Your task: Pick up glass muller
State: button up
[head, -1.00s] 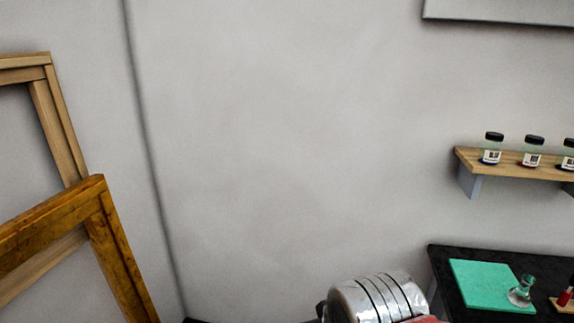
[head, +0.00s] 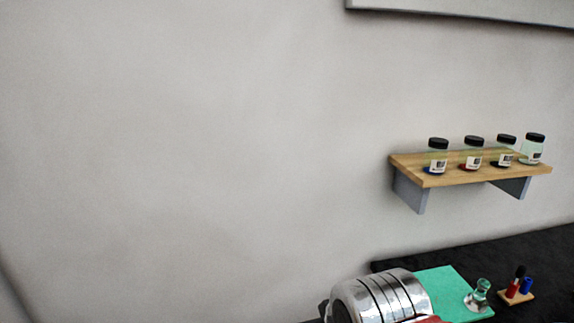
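The glass muller (head: 479,295) is a clear, greenish glass piece with a knob top. It stands upright on the right part of a green slab (head: 446,285) on a black table at the lower right. A shiny metal cylinder (head: 375,298), part of my own arm, is at the bottom of the head view and covers the slab's left part. My gripper's fingers do not show.
The black table (head: 530,252) runs along the wall. Beside the muller, a small wooden holder (head: 516,297) carries a red and a blue item. Above, a wooden shelf (head: 455,173) on grey brackets holds several black-capped jars.

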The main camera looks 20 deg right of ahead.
aim_at(476, 300)
jog(key=z, duration=0.6)
jog(key=i, duration=0.9)
jog(key=z, duration=0.5)
